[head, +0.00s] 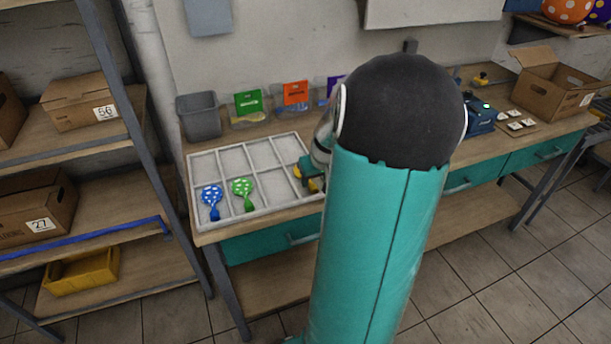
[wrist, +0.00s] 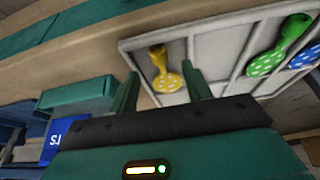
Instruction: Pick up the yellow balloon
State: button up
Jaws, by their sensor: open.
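The yellow balloon (wrist: 168,82) with pale dots lies in a compartment of the white divided tray (wrist: 228,38). In the wrist view it shows between the two green fingers of my gripper (wrist: 162,70), which is open. I cannot tell whether the fingers touch it. In the head view my gripper (head: 311,166) is over the right end of the tray (head: 265,203), and my arm hides most of that area. A green dotted balloon (head: 242,190) and a blue dotted balloon (head: 211,198) lie in compartments to the left.
A grey bin (head: 199,116) and several coloured packets stand behind the tray on the wooden table. An open cardboard box (head: 553,85) and a blue device (head: 481,115) are on the right. A shelf with boxes (head: 81,101) stands at the left.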

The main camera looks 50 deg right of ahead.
aim_at(314, 186)
jog(key=x, duration=0.4)
jog(key=shift+f, duration=0.25)
jog(key=shift+s, duration=0.1)
jog(key=shift+c, duration=0.4)
jog(key=c, duration=0.8)
